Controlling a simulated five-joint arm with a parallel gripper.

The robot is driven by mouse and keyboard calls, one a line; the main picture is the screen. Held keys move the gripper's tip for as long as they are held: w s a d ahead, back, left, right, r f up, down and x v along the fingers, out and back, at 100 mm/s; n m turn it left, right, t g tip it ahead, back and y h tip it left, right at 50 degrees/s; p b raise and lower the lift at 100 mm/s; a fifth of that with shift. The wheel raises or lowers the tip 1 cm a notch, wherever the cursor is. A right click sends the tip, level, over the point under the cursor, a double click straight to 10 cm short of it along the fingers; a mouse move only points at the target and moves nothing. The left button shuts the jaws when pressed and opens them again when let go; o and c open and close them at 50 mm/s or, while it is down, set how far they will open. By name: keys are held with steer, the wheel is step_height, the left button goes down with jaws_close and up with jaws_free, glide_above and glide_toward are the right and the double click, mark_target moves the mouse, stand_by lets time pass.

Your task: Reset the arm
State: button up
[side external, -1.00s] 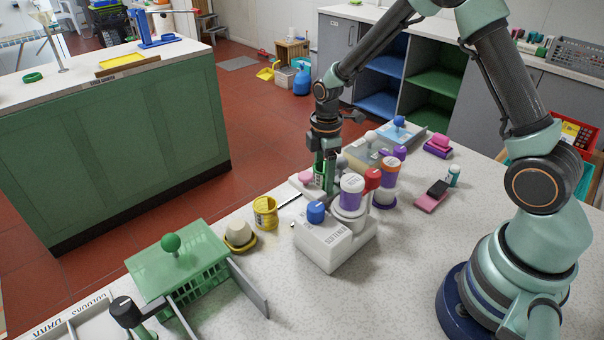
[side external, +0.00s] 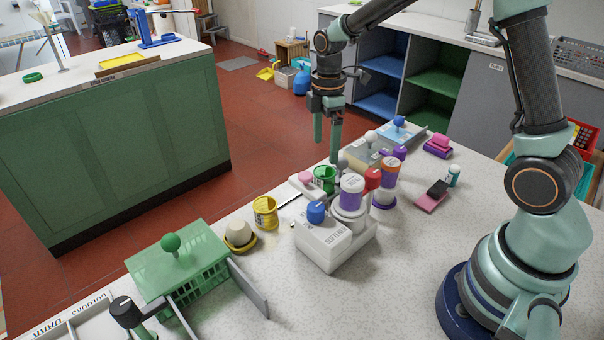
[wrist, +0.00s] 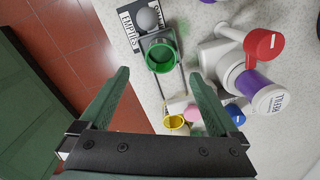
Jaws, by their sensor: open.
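My gripper (side external: 326,138) hangs above the far edge of the speckled worktop (side external: 400,265), its green fingers pointing down. It is open and empty. Below it stands a green cup (side external: 325,179), beside the white dispenser machine (side external: 335,243) with its blue knob. In the wrist view my open gripper (wrist: 158,95) has its two fingers spread apart. The green cup (wrist: 161,57) shows beyond the fingertips, apart from them, and looks empty.
Open floor lies beyond the worktop's far edge.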

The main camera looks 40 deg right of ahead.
steer(key=s+a+r+m+t, duration=0.2)
steer(key=s+r+m+t, duration=0.3)
steer(key=s+r+m, duration=0.8)
steer(key=shift+s+a+t, duration=0.15)
steer(key=shift+s+t, duration=0.15)
steer(key=shift+s, duration=0.2)
